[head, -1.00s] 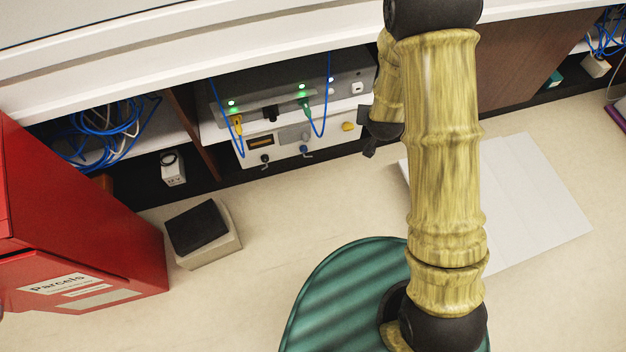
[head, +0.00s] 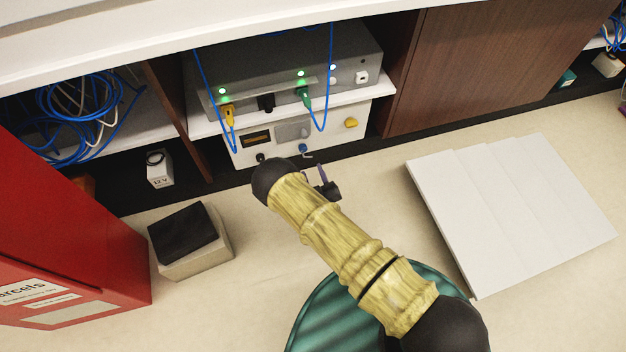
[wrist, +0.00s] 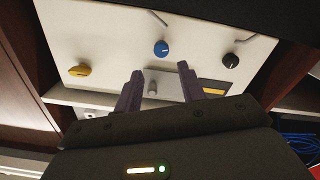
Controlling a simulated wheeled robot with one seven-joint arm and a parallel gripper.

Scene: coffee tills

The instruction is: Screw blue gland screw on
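The blue gland screw (head: 303,148) is on the lower edge of the white panel (head: 350,139), between a black knob (head: 260,157) and a yellow knob (head: 351,123). In the wrist view the blue gland screw (wrist: 161,48) is just beyond my gripper (wrist: 160,82), whose two purple fingers are apart with nothing held between them. A grey plate with a small knob (wrist: 152,88) shows between and behind the fingers. In the head view my gripper (head: 322,178) is partly hidden and low in front of the panel. Whether the screw is seated cannot be told.
A grey box (head: 350,62) with green lights and plugged blue cables sits above the panel. A red parcels box (head: 60,240), a beige block with a black top (head: 187,240) and a white stepped board (head: 510,205) stand around. A thin grey wire (wrist: 158,18) shows near the screw.

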